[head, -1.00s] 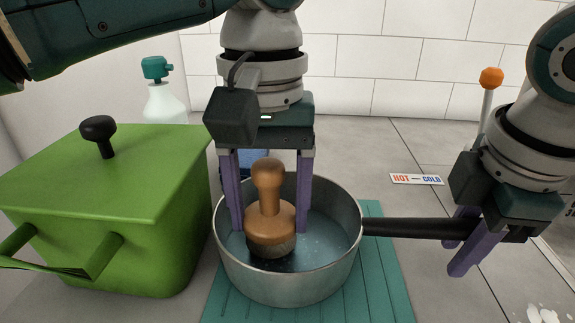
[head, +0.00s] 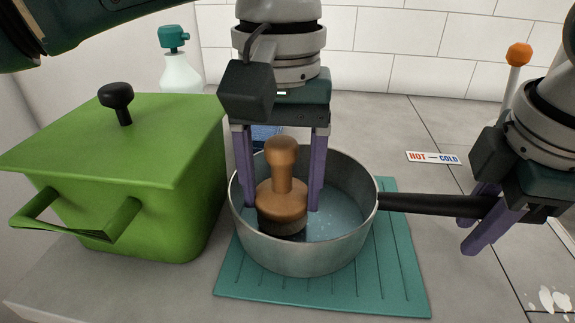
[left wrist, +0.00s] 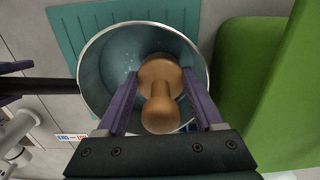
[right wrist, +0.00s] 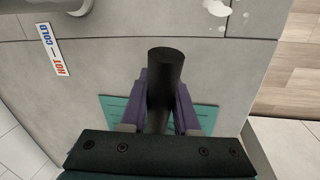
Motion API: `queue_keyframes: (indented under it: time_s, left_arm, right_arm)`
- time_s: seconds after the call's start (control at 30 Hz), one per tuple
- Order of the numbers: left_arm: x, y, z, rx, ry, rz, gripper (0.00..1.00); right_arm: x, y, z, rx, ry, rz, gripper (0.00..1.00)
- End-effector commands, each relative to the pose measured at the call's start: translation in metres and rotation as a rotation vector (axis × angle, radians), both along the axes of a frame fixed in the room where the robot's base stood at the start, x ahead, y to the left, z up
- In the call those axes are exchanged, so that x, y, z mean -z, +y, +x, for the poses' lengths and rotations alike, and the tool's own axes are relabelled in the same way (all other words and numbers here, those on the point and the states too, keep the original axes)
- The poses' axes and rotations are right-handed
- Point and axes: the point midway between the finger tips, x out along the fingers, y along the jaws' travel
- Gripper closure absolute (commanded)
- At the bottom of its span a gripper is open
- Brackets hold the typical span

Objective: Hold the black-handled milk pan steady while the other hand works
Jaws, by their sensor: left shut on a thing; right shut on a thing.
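The metal milk pan (head: 310,252) sits on a ribbed teal mat (head: 395,285), with bluish liquid inside. Its black handle (head: 425,204) points right. My right gripper (head: 476,230) is shut on the handle; the right wrist view shows the handle (right wrist: 165,75) between its fingers. My left gripper (head: 281,200) reaches down into the pan and is shut on a brown wooden-looking brush (head: 283,190) with a knob top. The brush also shows in the left wrist view (left wrist: 160,85). Its lower end is inside the pan, partly hidden by the near wall.
A green lidded pot (head: 130,180) with a black knob stands close left of the pan. A white spray bottle (head: 180,72) with teal top and a blue item (head: 266,135) are behind. A hot-cold label (head: 433,158) and an orange-topped lever (head: 518,55) are at the right.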

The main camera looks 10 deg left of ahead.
Motion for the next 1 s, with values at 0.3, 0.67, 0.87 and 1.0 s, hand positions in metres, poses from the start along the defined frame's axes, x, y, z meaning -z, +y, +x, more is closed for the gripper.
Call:
queue_keyframes:
  time_s: [0.3,0.67,0.87,1.0]
  left_arm:
    - [0.0,0.0,0.0,0.0,-0.001,0.0,0.95]
    - [0.007,0.0,0.0,0.0,-0.001,-0.001,0.95]
    - [0.012,0.0,0.0,0.0,0.0,0.0,0.95]
    - [0.012,0.0,0.0,0.0,-0.001,-0.001,0.95]
  right_arm:
    - [0.0,0.0,0.0,0.0,0.0,0.001,1.0]
    - [0.0,0.0,0.0,0.0,0.0,0.001,1.0]
    - [0.0,0.0,0.0,0.0,0.0,0.001,1.0]
    - [0.0,0.0,0.0,0.0,0.0,0.001,1.0]
